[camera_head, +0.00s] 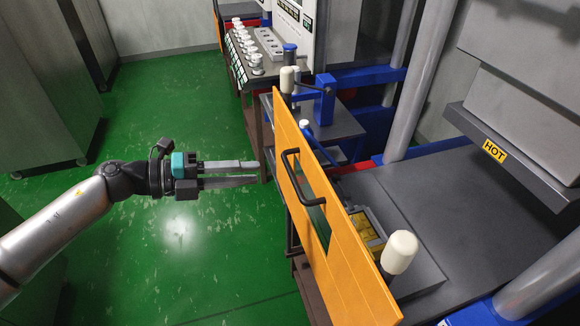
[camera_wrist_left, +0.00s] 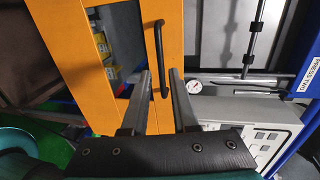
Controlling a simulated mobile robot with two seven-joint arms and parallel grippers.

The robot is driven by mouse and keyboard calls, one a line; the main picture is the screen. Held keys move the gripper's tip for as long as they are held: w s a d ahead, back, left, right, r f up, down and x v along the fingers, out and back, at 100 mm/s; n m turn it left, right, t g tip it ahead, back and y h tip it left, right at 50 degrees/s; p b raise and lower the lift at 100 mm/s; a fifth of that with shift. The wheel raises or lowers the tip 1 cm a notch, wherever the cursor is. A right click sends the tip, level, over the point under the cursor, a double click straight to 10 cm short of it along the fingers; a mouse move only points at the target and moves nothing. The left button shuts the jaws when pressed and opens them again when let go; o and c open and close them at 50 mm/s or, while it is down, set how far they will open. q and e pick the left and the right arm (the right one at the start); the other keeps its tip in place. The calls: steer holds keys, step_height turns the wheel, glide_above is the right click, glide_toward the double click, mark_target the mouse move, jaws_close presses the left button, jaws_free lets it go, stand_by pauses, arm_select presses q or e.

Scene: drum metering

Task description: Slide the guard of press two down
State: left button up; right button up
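The guard (camera_head: 310,205) of press two is an orange panel with a window opening, standing along the front of the press. Its black bar handle (camera_head: 290,178) sticks out toward my left gripper (camera_head: 258,172). That gripper is open and empty, its two fingers a small way apart and pointing at the guard, with a gap between the tips and the handle. In the left wrist view the guard (camera_wrist_left: 105,50) fills the left and middle, and the handle (camera_wrist_left: 160,58) appears between the fingertips, beyond them. My right gripper is not in view.
White-capped posts (camera_head: 400,252) stand at the guard's ends. A plate marked HOT (camera_head: 495,150) overhangs the dark press table (camera_head: 440,215). A console with several white knobs (camera_head: 245,50) stands behind. A "PRESS TWO" label (camera_wrist_left: 287,85) and gauge (camera_wrist_left: 194,86) show. Green floor is clear on the left.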

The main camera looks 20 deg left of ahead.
mark_target(290, 168)
arm_select(q)
steer(key=p+x, duration=0.1)
steer(key=x, duration=0.8)
steer(key=shift+w+d, duration=0.1)
jaws_close()
stand_by(1.3)
